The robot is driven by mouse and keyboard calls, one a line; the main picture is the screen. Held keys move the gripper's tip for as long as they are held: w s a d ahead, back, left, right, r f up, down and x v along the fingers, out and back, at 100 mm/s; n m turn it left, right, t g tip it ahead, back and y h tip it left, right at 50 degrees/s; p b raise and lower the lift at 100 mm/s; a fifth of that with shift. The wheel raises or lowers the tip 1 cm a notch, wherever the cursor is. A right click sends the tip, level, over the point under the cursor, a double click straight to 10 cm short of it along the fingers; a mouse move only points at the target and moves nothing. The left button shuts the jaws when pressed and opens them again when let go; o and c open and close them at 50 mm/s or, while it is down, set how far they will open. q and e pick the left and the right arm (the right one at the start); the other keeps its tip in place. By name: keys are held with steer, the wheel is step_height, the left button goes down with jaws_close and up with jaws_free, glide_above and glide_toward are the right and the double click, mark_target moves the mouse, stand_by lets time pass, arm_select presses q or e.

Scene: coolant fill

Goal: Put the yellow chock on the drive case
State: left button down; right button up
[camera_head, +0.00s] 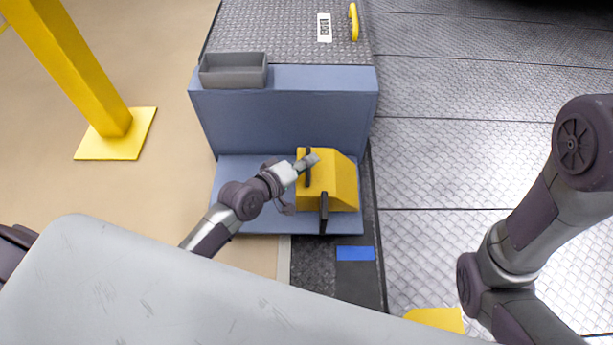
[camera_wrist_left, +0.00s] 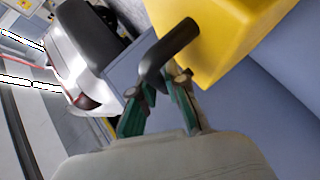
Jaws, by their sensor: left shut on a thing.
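The yellow chock (camera_head: 336,183) is a wedge-shaped block with dark handles, in front of the upright blue-grey case wall in the head view. My left gripper (camera_head: 304,165) is shut on a dark handle of the chock. The wrist view shows the fingers (camera_wrist_left: 164,85) closed around this handle, with the yellow body (camera_wrist_left: 228,38) beyond it. The chock overlaps the low blue-grey step (camera_head: 240,190); I cannot tell whether it rests there or hangs just above. No label shows which part is the drive case. My right gripper is out of view.
A grey open bin (camera_head: 233,82) stands on the blue-grey upper ledge (camera_head: 325,77). Behind it is a tread-plate top with a yellow handle (camera_head: 353,22). A yellow post (camera_head: 75,70) stands at left. A blue patch (camera_head: 355,253) lies in front of the step.

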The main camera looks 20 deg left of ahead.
arm_select(q)
steer(key=shift+a+f+b, duration=0.1)
steer(key=shift+f+b, duration=0.25)
step_height(320, 180, down, 3)
steer(key=b, duration=0.3)
steer(key=shift+f, duration=0.2)
steer(key=shift+r, duration=0.1)
steer(key=c, duration=1.2)
jaws_free()
